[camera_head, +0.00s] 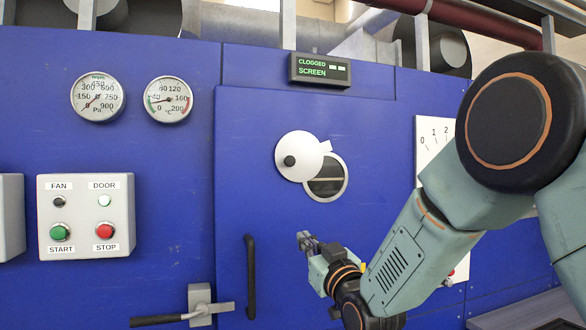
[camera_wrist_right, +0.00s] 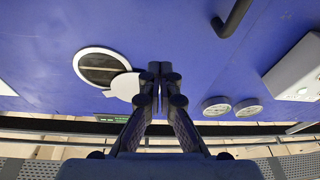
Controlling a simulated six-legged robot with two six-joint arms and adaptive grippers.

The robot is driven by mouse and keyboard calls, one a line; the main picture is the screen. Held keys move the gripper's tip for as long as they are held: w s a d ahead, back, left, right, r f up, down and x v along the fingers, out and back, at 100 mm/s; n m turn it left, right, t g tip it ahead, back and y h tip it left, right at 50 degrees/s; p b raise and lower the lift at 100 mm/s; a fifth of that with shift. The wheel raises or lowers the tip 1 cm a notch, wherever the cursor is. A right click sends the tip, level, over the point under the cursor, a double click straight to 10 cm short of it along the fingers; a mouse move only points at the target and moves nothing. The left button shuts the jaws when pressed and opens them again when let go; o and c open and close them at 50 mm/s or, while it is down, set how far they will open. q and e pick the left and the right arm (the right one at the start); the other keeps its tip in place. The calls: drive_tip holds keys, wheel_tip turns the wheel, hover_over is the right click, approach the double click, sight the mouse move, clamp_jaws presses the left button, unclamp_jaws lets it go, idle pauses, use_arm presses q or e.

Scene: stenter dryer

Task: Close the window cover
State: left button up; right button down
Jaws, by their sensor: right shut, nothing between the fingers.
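The window cover (camera_head: 303,146) is a white disc with a black knob, on the blue dryer door. It sits up and left of the round window (camera_head: 328,181), overlapping part of it. Much of the dark glass and its pale ring shows. In the wrist view, which looks upside down, the cover (camera_wrist_right: 122,87) overlaps one edge of the window (camera_wrist_right: 101,68). My right gripper (camera_head: 305,239) is below the window in the head view, apart from the cover. Its fingertips (camera_wrist_right: 160,70) are together with nothing between them. My left gripper is not in view.
A black vertical handle (camera_head: 251,277) and a grey latch with a black lever (camera_head: 200,306) are at the door's lower left. A sign reading "CLOGGED SCREEN" (camera_head: 320,70) is above the window. Two gauges (camera_head: 98,97) and a button box (camera_head: 86,217) are left.

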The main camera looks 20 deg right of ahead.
sight(283, 145)
wheel_tip(283, 145, up, 17)
drive_tip(key=s+n+t+y+p, duration=0.1)
drive_tip(key=s+t+p, duration=0.1)
drive_tip(key=t, duration=0.1)
drive_tip(key=w+p, duration=0.1)
drive_tip(key=w, duration=0.2)
drive_tip(key=w+r+p, duration=0.1)
drive_tip(key=w, duration=0.2)
drive_tip(key=w+a+r+p, duration=0.1)
drive_tip(key=w, duration=0.2)
drive_tip(key=shift+w+r, duration=0.2)
drive_tip(key=shift+r, duration=0.05)
drive_tip(key=shift+w+f, duration=0.1)
drive_tip(key=shift+f, duration=0.5)
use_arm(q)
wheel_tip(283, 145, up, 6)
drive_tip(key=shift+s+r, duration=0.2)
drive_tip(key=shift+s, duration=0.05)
use_arm(e)
drive_tip(key=shift+d+f, duration=0.15)
drive_tip(key=shift+d, duration=0.05)
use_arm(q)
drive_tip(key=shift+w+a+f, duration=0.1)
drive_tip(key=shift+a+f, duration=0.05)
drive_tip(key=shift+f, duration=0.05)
use_arm(e)
drive_tip(key=shift+a+f+n+y, duration=0.15)
drive_tip(key=shift+f+n+y, duration=0.05)
drive_tip(key=shift+n+y, duration=0.1)
